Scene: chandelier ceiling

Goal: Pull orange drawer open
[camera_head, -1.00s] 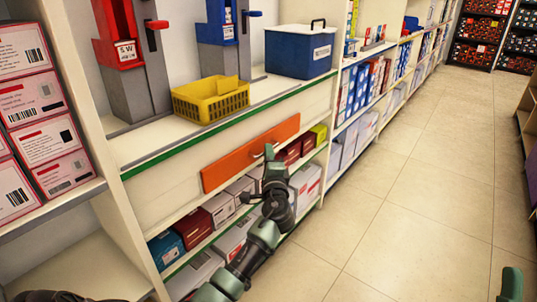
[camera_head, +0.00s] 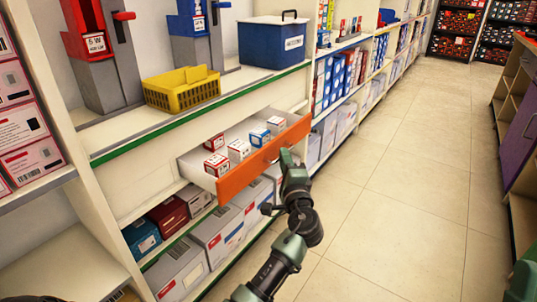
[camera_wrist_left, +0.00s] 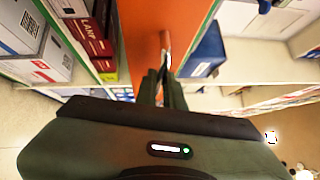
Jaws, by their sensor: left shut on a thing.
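The orange drawer (camera_head: 247,172) is pulled out of the white shelf unit below the counter, and its white inside shows. Several small white boxes with red or blue markings (camera_head: 238,150) stand in it. My left gripper (camera_head: 281,158) is at the drawer's orange front, shut on the handle. In the left wrist view the orange front (camera_wrist_left: 150,25) fills the upper middle, and the handle (camera_wrist_left: 166,42) runs down to the closed fingers (camera_wrist_left: 163,82). The fingers hide part of the handle. My right gripper is not in view.
A yellow basket (camera_head: 182,90) and a blue box with a handle (camera_head: 273,42) stand on the counter above. Boxes (camera_head: 217,234) fill the shelf below the drawer. The tiled floor (camera_head: 400,200) to the right is clear.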

